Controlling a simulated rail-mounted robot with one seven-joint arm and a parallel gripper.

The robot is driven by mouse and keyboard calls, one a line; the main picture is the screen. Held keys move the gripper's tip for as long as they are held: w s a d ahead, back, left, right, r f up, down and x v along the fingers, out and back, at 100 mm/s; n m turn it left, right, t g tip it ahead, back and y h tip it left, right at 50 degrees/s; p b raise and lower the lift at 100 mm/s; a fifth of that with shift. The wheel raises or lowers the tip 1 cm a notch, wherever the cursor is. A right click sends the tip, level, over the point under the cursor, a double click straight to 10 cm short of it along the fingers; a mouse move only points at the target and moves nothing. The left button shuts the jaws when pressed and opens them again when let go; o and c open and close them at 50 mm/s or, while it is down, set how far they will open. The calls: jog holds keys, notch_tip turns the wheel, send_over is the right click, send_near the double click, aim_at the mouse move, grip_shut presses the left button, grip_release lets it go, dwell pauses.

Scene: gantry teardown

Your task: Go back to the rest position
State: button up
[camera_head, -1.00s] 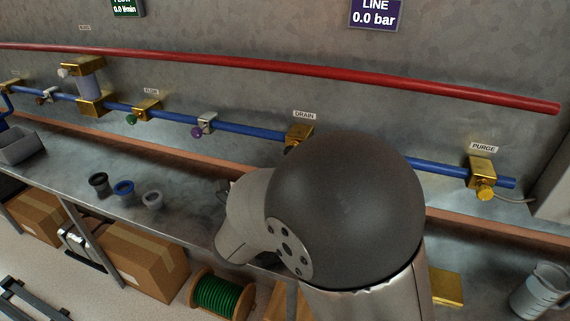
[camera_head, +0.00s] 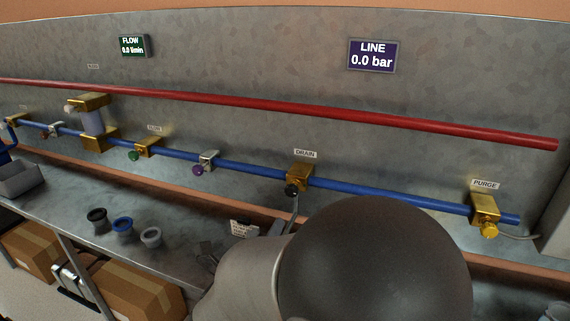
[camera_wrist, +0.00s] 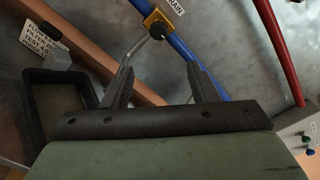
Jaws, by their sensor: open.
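My gripper (camera_wrist: 160,72) is open in the wrist view, its two dark fingers spread with nothing held between them. Beyond the fingers are the brass drain valve (camera_wrist: 157,20) with a dark knob, a bent grey tube and the blue pipe (camera_wrist: 184,52). In the head view my grey arm covers the lower middle, and I cannot make out the fingers there. The drain valve (camera_head: 299,177) shows clear above the arm, on the blue pipe (camera_head: 250,169).
A red pipe (camera_head: 300,108) runs along the wall above the blue one. The purge valve (camera_head: 485,208) is at right. In the wrist view a dark open tray (camera_wrist: 38,118) lies left of the fingers.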

jog(key=s+d+f+m+g+h, duration=0.2)
jog(key=s+d+m+g, duration=0.15)
jog(key=d+m, duration=0.4)
jog(key=s+d+f+m+g+h, duration=0.1)
jog(key=s+d+m+g, duration=0.2)
jog(key=d+m+g, duration=0.4)
jog(key=s+d+f+m+g+h, duration=0.2)
jog(key=s+d+m+g, duration=0.1)
jog(key=d+m, duration=0.4)
jog(key=s+f+m+g+y, duration=0.2)
jog(key=s+m+y, duration=0.8)
jog(key=m, duration=1.1)
jog(key=shift+a+g, duration=0.35)
jog(key=shift+g, duration=0.2)
jog(key=shift+f, duration=0.1)
